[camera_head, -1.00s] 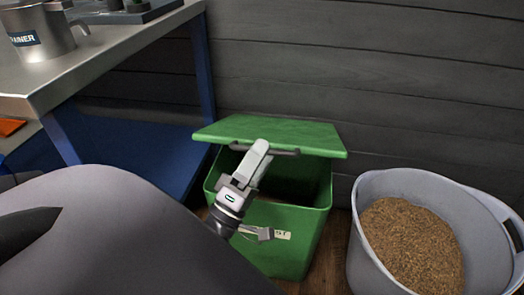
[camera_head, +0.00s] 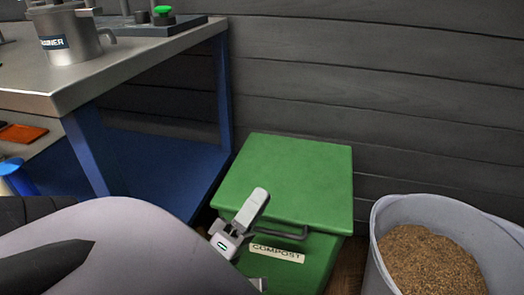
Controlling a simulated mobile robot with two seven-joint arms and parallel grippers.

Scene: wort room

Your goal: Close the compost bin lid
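The green compost bin (camera_head: 312,270) stands on the floor by the wall, its "COMPOST" label facing me. Its flat green lid (camera_head: 290,180) lies down over the top, and no opening shows between lid and bin from here. The dark lid handle (camera_head: 285,234) sticks out at the front edge. My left gripper (camera_head: 259,238) is at the front left of the bin, its fingers spread apart with nothing between them. One finger overlaps the lid's front edge near the handle; I cannot tell whether it touches. My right gripper is out of view.
A grey tub (camera_head: 384,225) of brown grain stands right of the bin. A steel-topped table (camera_head: 130,62) with blue legs is at the left, holding a metal strainer pot (camera_head: 70,38). A dark plank wall (camera_head: 400,100) is behind.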

